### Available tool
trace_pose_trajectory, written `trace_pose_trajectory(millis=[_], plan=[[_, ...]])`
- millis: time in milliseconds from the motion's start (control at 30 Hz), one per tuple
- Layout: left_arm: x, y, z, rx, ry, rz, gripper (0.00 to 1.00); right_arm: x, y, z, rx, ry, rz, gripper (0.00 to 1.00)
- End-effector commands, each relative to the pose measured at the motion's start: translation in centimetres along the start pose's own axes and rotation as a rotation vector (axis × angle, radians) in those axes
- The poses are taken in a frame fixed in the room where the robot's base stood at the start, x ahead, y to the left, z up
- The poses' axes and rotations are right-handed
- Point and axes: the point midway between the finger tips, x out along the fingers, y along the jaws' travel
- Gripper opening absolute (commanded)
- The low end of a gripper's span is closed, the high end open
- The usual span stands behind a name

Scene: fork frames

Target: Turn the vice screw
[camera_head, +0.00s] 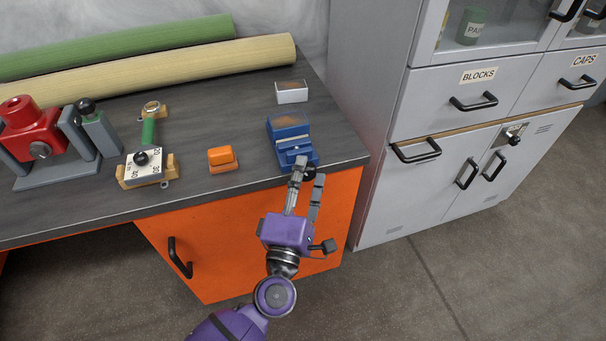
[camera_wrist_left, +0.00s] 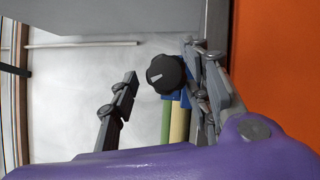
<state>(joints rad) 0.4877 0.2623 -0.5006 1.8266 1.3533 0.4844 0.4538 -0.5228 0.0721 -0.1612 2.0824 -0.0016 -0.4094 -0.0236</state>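The blue vice (camera_head: 290,143) stands on the grey bench near its right front corner. Its black round screw knob (camera_wrist_left: 165,73) with a pale mark shows clearly in the left wrist view; in the head view the knob (camera_head: 310,173) is small and partly hidden by my fingers. My left gripper (camera_head: 308,177) reaches up to the vice from the front, past the bench edge. It is open, and in the left wrist view its fingers (camera_wrist_left: 160,70) are on either side of the knob, nearer the right one. I cannot tell whether that finger touches it. My right gripper is not in view.
On the bench (camera_head: 215,195), an orange block-like item (camera_head: 222,158), a device with a dial plate (camera_head: 144,166) and a red machine (camera_head: 30,128) stand left of the vice. A small white box (camera_head: 291,92) is behind it. A grey cabinet (camera_head: 400,205) stands to the right.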

Motion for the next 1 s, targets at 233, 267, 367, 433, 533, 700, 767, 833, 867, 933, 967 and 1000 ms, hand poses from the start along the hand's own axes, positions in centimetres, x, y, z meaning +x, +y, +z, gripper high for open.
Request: trace_pose_trajectory(millis=[233, 267, 367, 433, 533, 700, 767, 833, 867, 933, 967, 1000], plan=[[-3.4, -0.2, 0.0, 0.001, -0.001, -0.006, 0.44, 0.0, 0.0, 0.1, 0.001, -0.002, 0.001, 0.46], [-4.1, -0.2, -0.1, 0.002, 0.0, -0.005, 0.44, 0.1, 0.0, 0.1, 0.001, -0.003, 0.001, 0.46], [-6.3, -0.1, 0.0, 0.0, 0.0, -0.005, 0.44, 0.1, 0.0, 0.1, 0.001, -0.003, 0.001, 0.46], [-7.8, -0.1, -0.1, 0.002, 0.001, -0.004, 0.44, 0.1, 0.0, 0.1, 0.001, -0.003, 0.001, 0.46], [-9.6, 0.0, -0.1, 0.001, 0.001, -0.002, 0.44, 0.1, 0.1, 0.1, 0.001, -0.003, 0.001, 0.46], [-11.4, 0.0, -0.1, 0.001, 0.001, 0.001, 0.44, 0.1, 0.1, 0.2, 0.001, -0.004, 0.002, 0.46], [-11.8, 0.0, -0.1, 0.0, 0.001, 0.001, 0.44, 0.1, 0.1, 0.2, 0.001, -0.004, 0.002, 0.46], [-11.9, 0.1, 0.0, -0.001, 0.001, 0.001, 0.44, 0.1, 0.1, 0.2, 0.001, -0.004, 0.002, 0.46], [-11.9, 0.1, 0.0, -0.001, 0.001, 0.001, 0.44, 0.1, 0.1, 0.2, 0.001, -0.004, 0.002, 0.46], [-11.9, 0.1, 0.0, -0.001, 0.001, 0.002, 0.44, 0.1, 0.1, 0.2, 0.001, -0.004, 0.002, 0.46], [-11.9, 0.1, 0.0, -0.001, 0.001, 0.002, 0.44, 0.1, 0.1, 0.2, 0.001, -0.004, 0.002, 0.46], [-11.9, 0.1, 0.0, -0.001, 0.001, 0.002, 0.44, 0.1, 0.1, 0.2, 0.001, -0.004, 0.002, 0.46]])
